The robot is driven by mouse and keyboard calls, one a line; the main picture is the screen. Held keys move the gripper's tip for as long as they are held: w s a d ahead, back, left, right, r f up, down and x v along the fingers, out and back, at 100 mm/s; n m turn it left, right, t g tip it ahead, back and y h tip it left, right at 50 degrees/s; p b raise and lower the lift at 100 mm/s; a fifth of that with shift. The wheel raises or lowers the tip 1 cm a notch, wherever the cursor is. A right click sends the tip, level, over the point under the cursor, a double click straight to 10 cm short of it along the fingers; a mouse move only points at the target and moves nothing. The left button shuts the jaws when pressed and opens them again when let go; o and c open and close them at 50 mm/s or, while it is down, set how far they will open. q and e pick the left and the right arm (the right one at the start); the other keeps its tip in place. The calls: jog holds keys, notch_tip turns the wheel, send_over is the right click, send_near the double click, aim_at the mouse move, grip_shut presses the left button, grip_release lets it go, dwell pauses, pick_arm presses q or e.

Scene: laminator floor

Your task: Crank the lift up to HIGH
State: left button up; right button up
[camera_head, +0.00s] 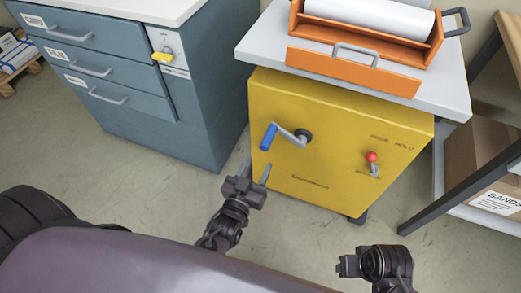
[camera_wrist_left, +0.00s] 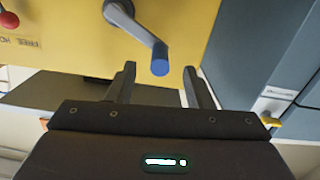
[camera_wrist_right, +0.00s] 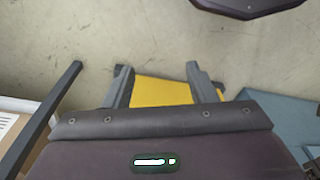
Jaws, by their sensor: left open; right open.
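The lift is a yellow cabinet (camera_head: 330,150) with a white top. Its crank has a grey arm and a blue handle (camera_head: 269,136) on the front face, pointing left of the hub (camera_head: 303,136). The blue handle also shows in the left wrist view (camera_wrist_left: 160,60). A red-knobbed lever (camera_head: 372,157) sits right of the crank, near small lettering that reads partly as HOLD. My left gripper (camera_head: 256,172) is open and empty, just below the blue handle and apart from it. My right gripper (camera_head: 340,266) is low in front of the cabinet, open and empty in the right wrist view (camera_wrist_right: 160,75).
An orange tray (camera_head: 350,70) with a white roll (camera_head: 370,14) lies on the cabinet top. A blue-grey drawer unit (camera_head: 130,100) with a yellow knob (camera_head: 162,56) stands left. A dark-legged rack (camera_head: 460,180) with a cardboard box (camera_head: 485,150) stands right. Bare floor lies between.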

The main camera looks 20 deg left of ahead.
aim_at(266, 144)
pick_arm(q)
jog(key=shift+w+a+r, duration=0.1)
jog(key=shift+w+r, duration=0.35)
jog(key=shift+r, duration=0.2)
jog(key=w+b, duration=0.1)
jog(key=w, duration=0.6)
jog(key=shift+w, duration=0.1)
grip_shut()
